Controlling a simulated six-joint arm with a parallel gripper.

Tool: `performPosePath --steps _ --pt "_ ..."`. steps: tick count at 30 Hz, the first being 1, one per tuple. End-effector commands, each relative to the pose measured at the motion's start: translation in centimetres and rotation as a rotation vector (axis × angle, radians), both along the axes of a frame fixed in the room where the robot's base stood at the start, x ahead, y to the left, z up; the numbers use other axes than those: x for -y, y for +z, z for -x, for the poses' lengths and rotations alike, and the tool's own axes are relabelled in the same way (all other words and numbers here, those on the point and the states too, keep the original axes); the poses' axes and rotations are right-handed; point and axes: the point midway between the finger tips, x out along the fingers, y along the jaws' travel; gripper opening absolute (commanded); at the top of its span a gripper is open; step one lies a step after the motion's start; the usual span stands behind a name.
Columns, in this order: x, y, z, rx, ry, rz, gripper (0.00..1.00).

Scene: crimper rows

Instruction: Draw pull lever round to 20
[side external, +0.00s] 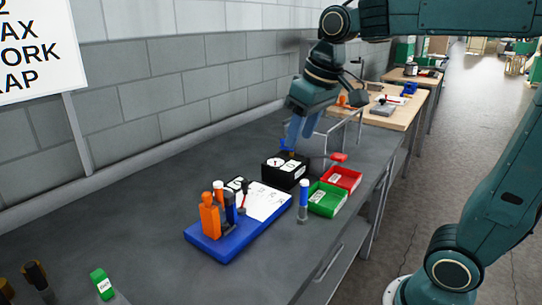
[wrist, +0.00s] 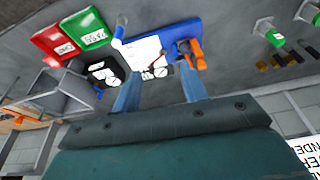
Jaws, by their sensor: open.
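A black box (side external: 285,168) with a white dial and white labels stands on the grey bench. It also shows in the wrist view (wrist: 104,72), left of my fingers. A small blue part (side external: 284,146) sticks up at its back edge; I cannot tell for sure whether this is the pull lever. The number 20 is not readable. My gripper (side external: 301,130) is above and behind the box in the side view. Its two blue fingers are apart and empty in the wrist view (wrist: 160,84), with no contact visible.
A blue tray (side external: 215,247) with a white sheet and orange and dark tools lies in front. Green (side external: 328,199) and red (side external: 343,179) bins sit right of the box. A grey metal frame (side external: 340,132) rises behind.

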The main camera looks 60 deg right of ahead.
Motion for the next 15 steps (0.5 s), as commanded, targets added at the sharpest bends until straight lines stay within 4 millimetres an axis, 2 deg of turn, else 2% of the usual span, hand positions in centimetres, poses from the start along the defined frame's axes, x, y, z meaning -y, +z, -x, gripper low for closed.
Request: performPosePath --steps 1,8,15 --pt "0.3 0.0 -1.3 -0.016 -0.005 -0.002 0.43" --pt "1.6 0.0 -6.4 -0.080 -0.025 -0.008 0.43" --pt "3.2 -1.1 -11.6 -0.147 -0.046 -0.014 0.43"
